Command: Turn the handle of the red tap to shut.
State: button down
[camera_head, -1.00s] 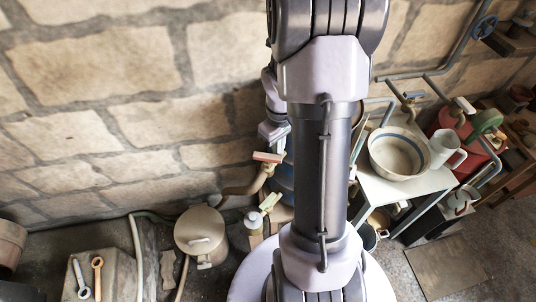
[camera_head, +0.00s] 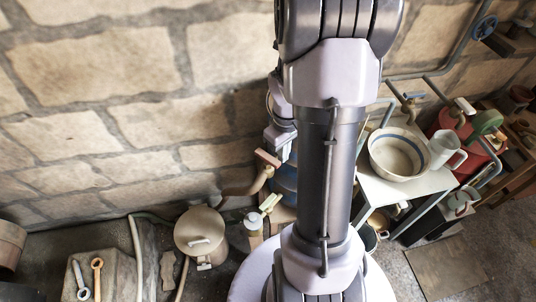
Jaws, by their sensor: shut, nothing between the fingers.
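The red tap's handle (camera_head: 267,158) is a small dull red bar on top of a brownish tap body and pipe (camera_head: 242,189) by the stone wall. The bar slants, its left end higher in the picture than its right end. My gripper (camera_head: 283,154) is just right of the handle, pointing down, shut and empty. Its fingertips are small and partly hidden by my own arm. I cannot tell whether they touch the handle.
A lidded tan pot (camera_head: 200,236) stands left of the tap. A small vessel with a pale green-yellow handle (camera_head: 268,203) is below it. A blue container (camera_head: 285,182) is partly behind my arm. A bowl (camera_head: 397,153) and a jug (camera_head: 446,149) stand on the white table at right.

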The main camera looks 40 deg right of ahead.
notch_tip(320, 180, up, 7)
jog(key=p, duration=0.5)
jog(key=shift+p, duration=0.35)
jog(key=a+r+m+t+b, duration=0.1)
jog(key=a+r+t+b, duration=0.1)
jog(key=a+b, duration=0.6)
jog(key=a+r+m+t+b, duration=0.1)
jog(key=a+r+t+b, duration=0.2)
jog(key=a, duration=0.9)
jog(key=s+a+m+y+b, duration=0.2)
jog(key=s+a+b, duration=0.3)
jog(key=a, duration=0.3)
jog(key=shift+s+a+t, duration=0.15)
jog(key=shift+s+t, duration=0.25)
jog(key=shift+s, duration=0.15)
